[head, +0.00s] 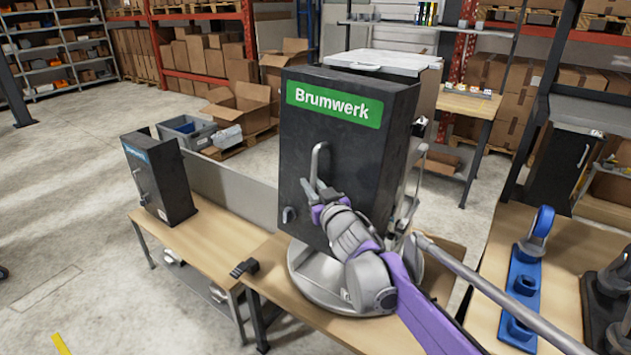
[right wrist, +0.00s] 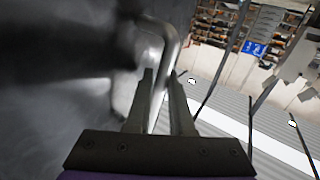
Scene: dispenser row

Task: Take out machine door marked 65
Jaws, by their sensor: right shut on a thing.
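A dark grey machine door (head: 350,165) with a green "Brumwerk" label (head: 334,104) stands upright on a round grey base (head: 310,275) on a wooden table. I can read no number 65 on it. A vertical metal bar handle (head: 318,160) is on its front, with a small dark knob (head: 288,215) lower left. My right gripper (head: 314,187) is shut on the lower part of the handle. In the right wrist view, the fingers (right wrist: 160,85) close around the bent metal bar (right wrist: 165,45). My left gripper is not in view.
A smaller dark cabinet (head: 158,180) with a blue label stands on the lower table (head: 215,240) at left. A blue stand (head: 524,280) is on the right table. Cardboard boxes (head: 240,105) and a grey crate (head: 187,132) lie behind.

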